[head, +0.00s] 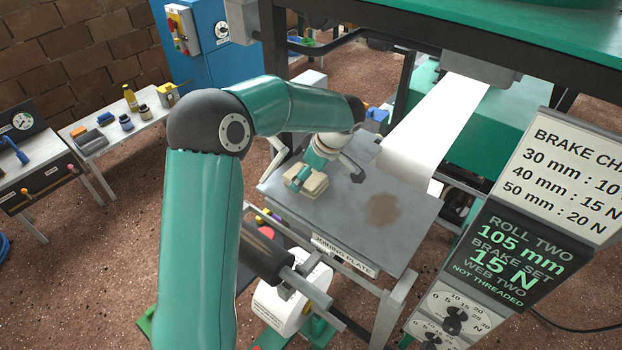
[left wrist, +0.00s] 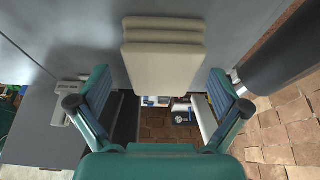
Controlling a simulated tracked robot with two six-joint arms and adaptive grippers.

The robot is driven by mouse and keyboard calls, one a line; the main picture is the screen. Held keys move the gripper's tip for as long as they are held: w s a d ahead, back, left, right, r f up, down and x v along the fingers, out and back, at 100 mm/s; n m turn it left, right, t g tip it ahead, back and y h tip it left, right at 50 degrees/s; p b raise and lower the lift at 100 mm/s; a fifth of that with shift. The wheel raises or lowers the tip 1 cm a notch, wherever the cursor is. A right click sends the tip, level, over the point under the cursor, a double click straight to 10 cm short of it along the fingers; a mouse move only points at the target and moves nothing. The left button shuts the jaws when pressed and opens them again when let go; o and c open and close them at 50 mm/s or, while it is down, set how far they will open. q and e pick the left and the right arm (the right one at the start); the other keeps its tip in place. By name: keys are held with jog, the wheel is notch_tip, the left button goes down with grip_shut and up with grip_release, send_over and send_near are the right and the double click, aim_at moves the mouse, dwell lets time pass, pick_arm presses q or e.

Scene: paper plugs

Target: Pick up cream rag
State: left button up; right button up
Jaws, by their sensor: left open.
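The cream rag (head: 315,187) is a small folded pad by the left part of the grey joining plate (head: 345,225) in the head view. In the left wrist view the rag (left wrist: 165,65) shows as stacked pale layers, ahead of and between the two finger tips. My left gripper (head: 303,180) is open at the rag, its teal fingers (left wrist: 160,92) standing apart to either side. I cannot tell whether they touch it. The wrist and fingers hide part of the rag in the head view. My right gripper is not in view.
A brown stain (head: 383,210) marks the plate. A white paper web (head: 435,125) runs down behind it. A roller (head: 265,250) and a paper roll (head: 292,300) sit below its front edge. The brake chart panel (head: 515,245) stands at right. A side table (head: 115,130) holds small items.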

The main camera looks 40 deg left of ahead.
pick_arm(q)
jog(key=shift+a+f, duration=0.1)
jog(key=shift+f, duration=0.2)
jog(key=shift+f+b, duration=0.25)
jog(key=shift+b, duration=0.4)
dwell(0.4)
jog(key=c, duration=1.2)
jog(key=shift+r, duration=0.1)
